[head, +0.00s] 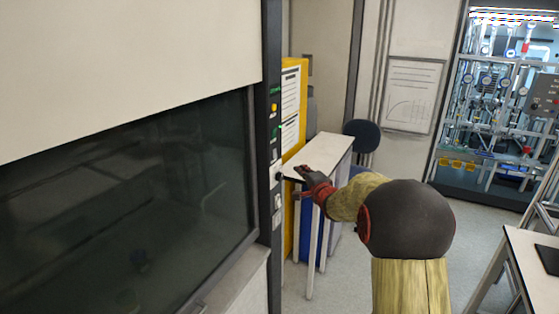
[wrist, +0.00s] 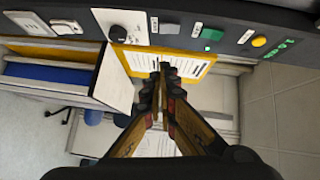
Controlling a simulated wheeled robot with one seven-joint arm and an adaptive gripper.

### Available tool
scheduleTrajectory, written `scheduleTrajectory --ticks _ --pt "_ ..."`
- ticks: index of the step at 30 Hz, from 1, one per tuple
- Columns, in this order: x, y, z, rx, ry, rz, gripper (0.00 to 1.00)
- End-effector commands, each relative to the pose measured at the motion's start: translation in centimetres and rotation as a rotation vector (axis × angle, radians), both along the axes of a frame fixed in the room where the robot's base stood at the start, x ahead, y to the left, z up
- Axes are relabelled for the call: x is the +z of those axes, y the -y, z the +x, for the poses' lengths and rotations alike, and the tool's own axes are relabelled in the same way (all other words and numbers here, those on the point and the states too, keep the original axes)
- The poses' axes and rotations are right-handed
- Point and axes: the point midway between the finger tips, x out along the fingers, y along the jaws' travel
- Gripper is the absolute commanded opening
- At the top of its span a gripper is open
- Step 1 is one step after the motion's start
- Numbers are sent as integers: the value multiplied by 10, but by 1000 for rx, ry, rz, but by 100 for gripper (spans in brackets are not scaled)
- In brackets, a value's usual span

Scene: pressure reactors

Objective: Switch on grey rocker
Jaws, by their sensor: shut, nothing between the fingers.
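The grey rocker (wrist: 169,28) sits on a dark control strip (wrist: 185,12), between a small white label and the green rocker (wrist: 212,34). In the head view the strip (head: 270,70) runs vertically beside the dark window; the grey rocker is too small there to read its state. My gripper (wrist: 163,68) is shut and empty. Its fingertips point at the strip and appear just below the grey rocker in the wrist view, with no contact visible. In the head view my gripper (head: 299,170) is just right of the strip.
A black knob (wrist: 117,33) on a white plate is left of the grey rocker. A yellow button (wrist: 259,41) is to its right. White sockets (wrist: 27,22) are farther left. A yellow board (head: 291,120) and a white table (head: 325,152) stand behind my gripper.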

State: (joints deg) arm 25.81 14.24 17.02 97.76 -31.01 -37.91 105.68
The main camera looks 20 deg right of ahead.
Motion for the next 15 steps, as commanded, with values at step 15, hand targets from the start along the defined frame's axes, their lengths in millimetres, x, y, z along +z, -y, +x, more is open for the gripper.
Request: scheduleTrajectory --ticks 15 --pt "0 0 2 -3 9 53 0"
